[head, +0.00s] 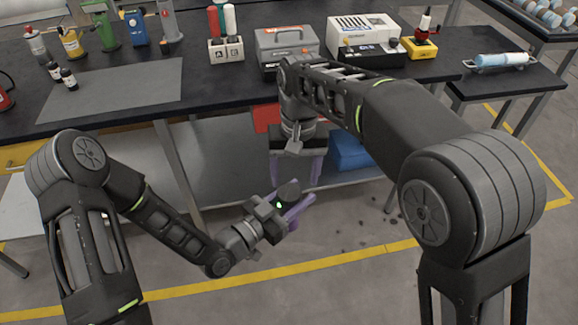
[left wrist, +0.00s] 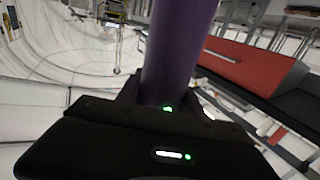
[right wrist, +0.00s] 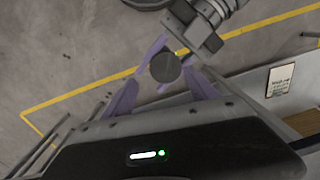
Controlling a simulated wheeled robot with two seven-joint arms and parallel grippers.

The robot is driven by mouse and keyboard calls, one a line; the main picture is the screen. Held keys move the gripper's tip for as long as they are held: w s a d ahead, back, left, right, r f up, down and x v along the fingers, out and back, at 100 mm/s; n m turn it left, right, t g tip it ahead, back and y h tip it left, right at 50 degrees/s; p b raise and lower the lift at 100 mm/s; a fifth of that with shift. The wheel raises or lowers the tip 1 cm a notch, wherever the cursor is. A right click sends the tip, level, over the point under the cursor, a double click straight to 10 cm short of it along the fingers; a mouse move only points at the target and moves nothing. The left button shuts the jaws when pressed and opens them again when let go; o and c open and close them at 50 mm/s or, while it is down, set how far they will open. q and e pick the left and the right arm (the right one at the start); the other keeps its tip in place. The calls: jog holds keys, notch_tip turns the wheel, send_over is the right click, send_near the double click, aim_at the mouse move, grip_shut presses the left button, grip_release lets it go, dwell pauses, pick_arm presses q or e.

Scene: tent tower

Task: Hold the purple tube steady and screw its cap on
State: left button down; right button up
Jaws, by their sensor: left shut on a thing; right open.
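My left gripper (head: 290,204) is low in front of the bench, shut on the purple tube. The tube (left wrist: 180,50) rises from between its jaws in the left wrist view. A dark grey round top, seemingly the cap (head: 288,189), shows at the tube's end. It also shows in the right wrist view (right wrist: 166,67); whether it is seated or threaded I cannot tell. My right gripper (right wrist: 163,84) is open and empty, pointing down above that dark end, its lilac fingers spread either side of it in the right wrist view. The tube's lower part is hidden.
A black-topped bench (head: 110,105) stands behind, with a grey toolbox (head: 288,50), a white device (head: 365,38) and bottles. A red bin (head: 267,118) and a blue bin (head: 349,151) sit on the lower shelf.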

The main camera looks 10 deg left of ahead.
aim_at(289, 191)
jog(key=shift+a+r+n+y, duration=0.15)
jog(key=shift+r+n+y, duration=0.25)
jog(key=shift+n, duration=0.7)
jog(key=r+n, duration=0.1)
jog(key=n, duration=0.1)
jog(key=a+r+n, duration=0.1)
jog(key=n, duration=0.1)
jog(key=r+n, duration=0.1)
jog(key=n, duration=0.1)
jog(key=shift+s+a+r+h, duration=0.1)
jog(key=shift+s+a+h, duration=0.1)
jog(key=shift+s+h, duration=0.15)
jog(key=shift+d+n, duration=0.3)
jog(key=shift+n, duration=0.8)
jog(key=shift+f, duration=4)
